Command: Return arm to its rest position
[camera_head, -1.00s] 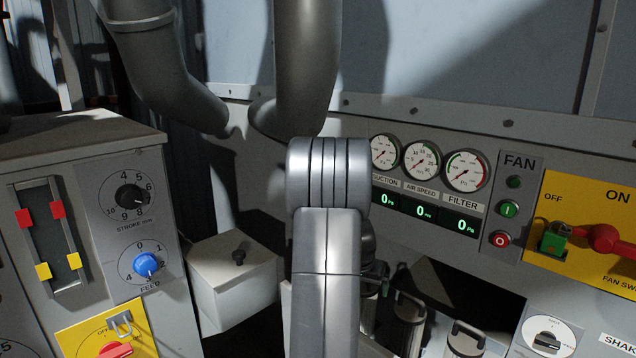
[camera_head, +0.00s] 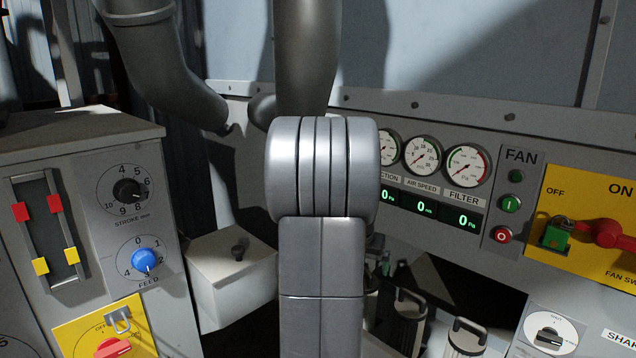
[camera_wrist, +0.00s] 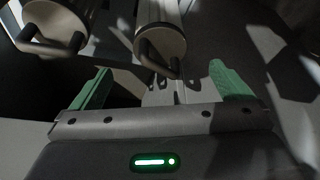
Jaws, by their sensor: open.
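My arm stands upright in the middle of the head view and covers part of the panel behind it. My gripper (camera_wrist: 165,88) shows in the wrist view, with two green fingers spread wide apart and nothing between them. Beyond the fingers in the wrist view are two cylinders with dark handles, one at the upper left (camera_wrist: 55,25) and one at the top centre (camera_wrist: 160,35). The gripper itself cannot be made out in the head view.
A control cabinet (camera_head: 75,135) with dials stands at left, beside a pale box (camera_head: 235,280). Gauges (camera_head: 422,157), fan buttons (camera_head: 510,204) and a yellow switch panel (camera_head: 590,210) line the back. Handled canisters (camera_head: 408,320) stand low right of my arm. Large pipes (camera_head: 305,55) hang above.

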